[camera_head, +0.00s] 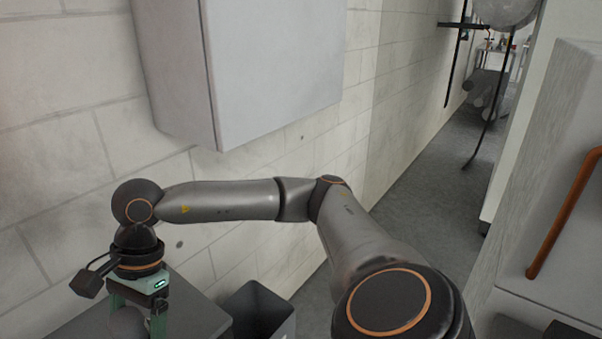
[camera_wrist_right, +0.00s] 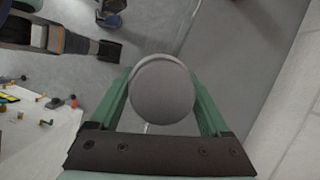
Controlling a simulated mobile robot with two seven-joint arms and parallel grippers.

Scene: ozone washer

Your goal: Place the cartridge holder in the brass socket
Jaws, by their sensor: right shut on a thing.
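My right gripper (camera_head: 138,305) is at the lower left of the head view, pointing down beside a dark grey surface; its fingertips are cut off by the frame's bottom edge. In the right wrist view, the green fingers of this gripper (camera_wrist_right: 160,82) are shut on a grey, round-ended thing, which looks like the cartridge holder (camera_wrist_right: 162,92). Its round end faces the camera and hides its far part. I cannot make out the brass socket in either view. My left gripper is not in view.
A pale board (camera_wrist_right: 40,135) with small coloured and brass-looking parts lies at the left of the wrist view. A grey wall cabinet (camera_head: 270,65) hangs above my right arm. A dark bin (camera_head: 262,312) stands below, right of the dark surface (camera_head: 75,322). Grey floor lies beyond.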

